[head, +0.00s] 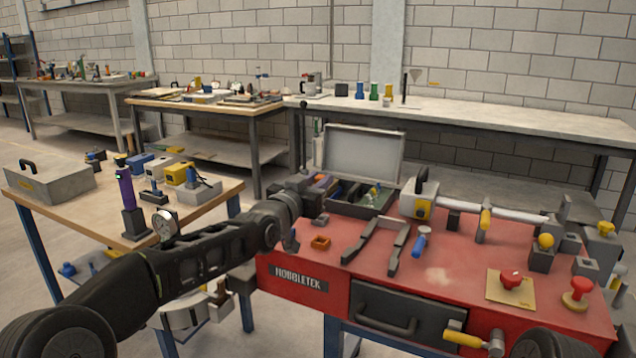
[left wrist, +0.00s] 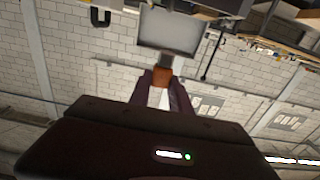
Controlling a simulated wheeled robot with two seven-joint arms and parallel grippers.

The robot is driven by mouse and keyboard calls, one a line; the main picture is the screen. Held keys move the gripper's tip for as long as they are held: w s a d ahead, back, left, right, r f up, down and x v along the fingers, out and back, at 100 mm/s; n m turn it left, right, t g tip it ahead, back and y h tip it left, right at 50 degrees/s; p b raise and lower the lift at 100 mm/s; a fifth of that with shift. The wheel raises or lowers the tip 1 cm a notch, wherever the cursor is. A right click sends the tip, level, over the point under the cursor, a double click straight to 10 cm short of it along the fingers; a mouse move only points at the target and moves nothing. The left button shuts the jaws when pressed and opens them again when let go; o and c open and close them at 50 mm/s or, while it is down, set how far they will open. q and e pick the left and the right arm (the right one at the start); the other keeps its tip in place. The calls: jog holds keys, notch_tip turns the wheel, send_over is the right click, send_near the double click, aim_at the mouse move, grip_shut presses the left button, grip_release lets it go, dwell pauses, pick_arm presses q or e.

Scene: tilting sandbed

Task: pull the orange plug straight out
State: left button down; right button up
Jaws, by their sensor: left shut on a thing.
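My left gripper (left wrist: 162,88) is shut on the orange plug (left wrist: 162,77), which shows as a small orange block between its fingers in the left wrist view. A small dark grey piece shows just beyond the plug; I cannot tell whether the plug still sits in anything. In the head view my left gripper (head: 303,192) is above the back left of the red bench, and its fingers and the plug are mostly hidden by the wrist. My right gripper is not in view.
The red bench (head: 440,278) carries dark tongs (head: 378,243), a small orange square piece (head: 320,242), a blue-handled tool (head: 420,243) and a red knob on a yellow plate (head: 511,289). An open grey lid (head: 362,152) stands behind the gripper. A wooden table (head: 200,212) is at left.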

pick_arm(q)
jog(key=shift+r, duration=0.7)
jog(key=s+d, duration=0.3)
jog(key=d, duration=0.4)
jog(key=shift+s, duration=0.25)
jog(key=shift+f, duration=0.1)
dwell(0.3)
